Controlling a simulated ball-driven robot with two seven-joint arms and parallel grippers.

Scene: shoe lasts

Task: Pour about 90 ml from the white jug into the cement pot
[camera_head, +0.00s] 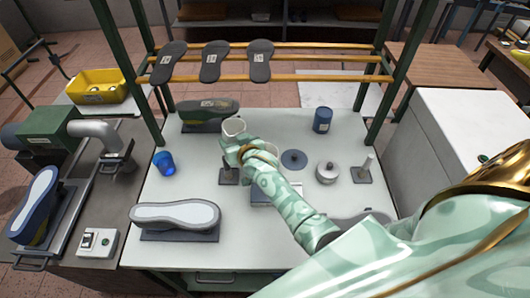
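My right arm reaches in from the lower right to the middle of the table. Its gripper (241,146) is at the white jug (233,127) and appears shut on it. The fingers are small and partly covered by my own wrist. The jug looks slightly tilted; its contents cannot be seen. A pale round vessel (270,149), possibly the cement pot, shows just behind my wrist, mostly hidden. A flat blue-grey disc with a knob (293,160) lies right of it. A pale lidded pot (326,171) stands further right. My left gripper is not in view.
On the white table (180,255) are a blue cup (164,164), a dark blue jar (322,120), a stand with a post (362,170), and a shoe sole on a block (176,216). A rack with hanging soles (211,61) crosses the back. The front-left tabletop is clear.

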